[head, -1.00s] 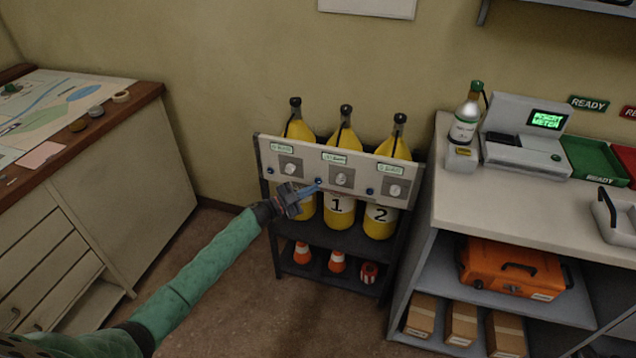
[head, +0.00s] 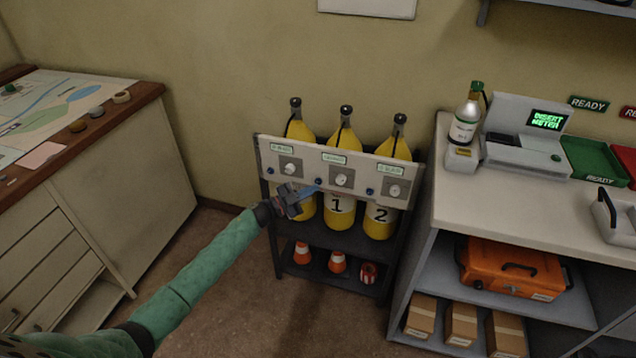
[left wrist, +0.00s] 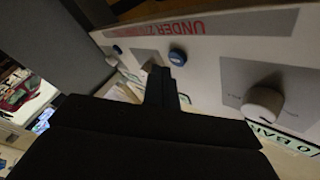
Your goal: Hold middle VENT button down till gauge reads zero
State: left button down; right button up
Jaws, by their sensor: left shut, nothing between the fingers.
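A pale panel (head: 300,150) on the cylinder rack carries three round grey dials, small green-lettered labels and blue buttons. The middle blue button (head: 319,181) lies left of the middle dial (head: 341,180). My left gripper (head: 314,188) is shut and empty, its tip at or just short of this button. In the left wrist view a blue button (left wrist: 177,56) sits right by the dark fingertip (left wrist: 161,85), with a dial (left wrist: 263,103) to its right. I cannot tell whether the button is touched or pressed. The gauge reading is too small to read. My right gripper is out of view.
A white counter (head: 490,196) with a meter station (head: 527,150) is at right. A map table (head: 120,110) is at left.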

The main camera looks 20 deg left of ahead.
pick_arm(q)
jog(key=shift+w, duration=0.2)
dwell(0.6)
jog(key=shift+w, duration=0.25)
jog(key=shift+w, duration=0.4)
dwell(0.8)
jog(key=shift+s, duration=0.15)
dwell(1.0)
jog(key=shift+s, duration=0.7)
